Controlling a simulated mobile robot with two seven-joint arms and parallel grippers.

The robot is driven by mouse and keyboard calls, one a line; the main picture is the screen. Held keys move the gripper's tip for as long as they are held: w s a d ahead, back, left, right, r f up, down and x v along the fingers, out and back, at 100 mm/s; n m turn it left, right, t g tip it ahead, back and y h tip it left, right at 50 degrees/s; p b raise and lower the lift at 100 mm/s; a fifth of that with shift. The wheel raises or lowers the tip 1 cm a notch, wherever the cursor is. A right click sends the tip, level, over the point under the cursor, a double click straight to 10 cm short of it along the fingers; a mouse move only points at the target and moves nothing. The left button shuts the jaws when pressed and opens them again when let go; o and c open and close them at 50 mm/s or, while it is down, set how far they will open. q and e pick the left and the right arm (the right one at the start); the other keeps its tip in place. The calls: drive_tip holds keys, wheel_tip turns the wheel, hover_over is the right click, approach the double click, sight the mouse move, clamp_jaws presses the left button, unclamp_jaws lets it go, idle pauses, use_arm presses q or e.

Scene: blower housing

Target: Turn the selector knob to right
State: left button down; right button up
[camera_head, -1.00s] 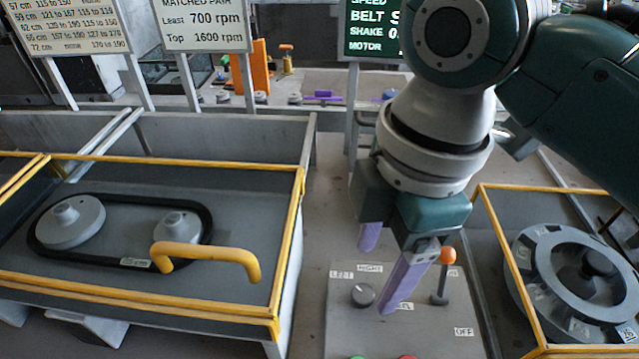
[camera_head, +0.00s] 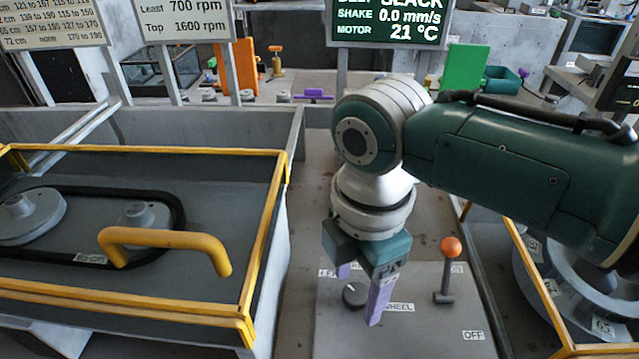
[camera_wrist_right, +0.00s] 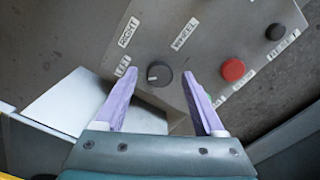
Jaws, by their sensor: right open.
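The selector knob (camera_head: 355,295) is a dark round dial with a pale pointer mark, on the grey control panel (camera_head: 400,338). In the right wrist view the knob (camera_wrist_right: 159,74) lies between and just beyond the purple fingertips, with the RIGHT label (camera_wrist_right: 128,32) and WHEEL label (camera_wrist_right: 184,34) near it. My right gripper (camera_head: 358,298) is open above the panel at the knob, its fingers apart and empty; it also shows in the right wrist view (camera_wrist_right: 158,83). I cannot tell whether a finger touches the knob. The gripper partly covers the labels. My left gripper is not in view.
An orange-tipped lever (camera_head: 450,248) stands right of the knob. A red button (camera_wrist_right: 232,70) and a black button (camera_wrist_right: 276,32) sit on the panel. A yellow-framed guard with a yellow handle (camera_head: 170,240) is at left; a yellow-framed wheel housing (camera_head: 540,290) is at right.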

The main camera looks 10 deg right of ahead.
clamp_jaws()
idle(0.6)
